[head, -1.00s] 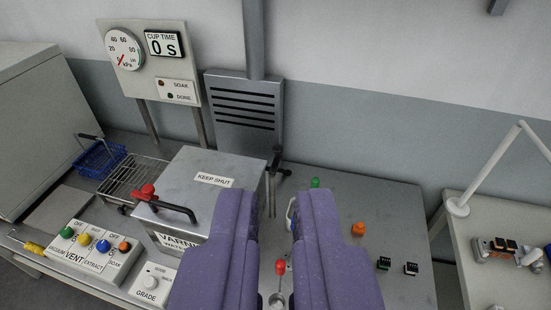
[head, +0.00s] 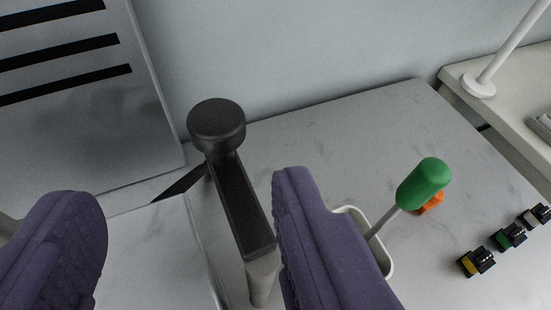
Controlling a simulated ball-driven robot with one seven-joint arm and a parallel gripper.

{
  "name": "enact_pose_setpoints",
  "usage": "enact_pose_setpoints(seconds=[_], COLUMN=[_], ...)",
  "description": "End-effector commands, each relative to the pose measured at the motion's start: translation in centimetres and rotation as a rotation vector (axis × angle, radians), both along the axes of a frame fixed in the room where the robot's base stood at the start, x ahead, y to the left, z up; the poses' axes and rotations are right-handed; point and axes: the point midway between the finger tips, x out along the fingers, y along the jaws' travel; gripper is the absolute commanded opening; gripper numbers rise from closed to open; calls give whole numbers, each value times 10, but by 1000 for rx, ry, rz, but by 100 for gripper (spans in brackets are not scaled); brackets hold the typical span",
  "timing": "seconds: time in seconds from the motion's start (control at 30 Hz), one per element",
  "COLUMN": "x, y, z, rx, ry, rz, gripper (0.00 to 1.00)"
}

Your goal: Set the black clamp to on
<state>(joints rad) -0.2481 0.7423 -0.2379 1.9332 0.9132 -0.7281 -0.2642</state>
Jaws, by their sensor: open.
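The black clamp (head: 240,205) has a round knob at its far end and a flat bar running toward me, above a pale grey post. It stands just beyond the right edge of a metal box. My gripper (head: 185,190) is open, with its two purple fingers wide apart. The clamp's bar lies between the fingers, close to the right finger, and its knob is beyond the fingertips. I cannot tell whether the bar touches the right finger. The right finger hides part of the bench beside the clamp.
The metal box lid (head: 150,255) lies below and between the fingers. A slotted metal panel (head: 80,110) rises behind at the left. A green-handled tool (head: 424,184) leans in a white holder (head: 386,262) to the right. Small connectors (head: 477,262) lie farther right.

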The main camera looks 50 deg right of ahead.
Motion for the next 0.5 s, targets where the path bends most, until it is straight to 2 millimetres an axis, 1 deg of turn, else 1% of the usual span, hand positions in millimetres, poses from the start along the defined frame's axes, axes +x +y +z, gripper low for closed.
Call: enact_pose_setpoints(seconds=[0.03, 0.07, 0.13, 0.33, 0.5], x=[-3, -3, 4, 34, 52], y=[-4, -6, -12, -32, -45], z=[-5, -8, -15, -31, -40], rx=[-14, -19, -23, -22, -22], ry=[9, 10, 11, 13, 13], rz=[-14, -19, -24, -23, -21], gripper=[61, 61, 61, 61, 61])
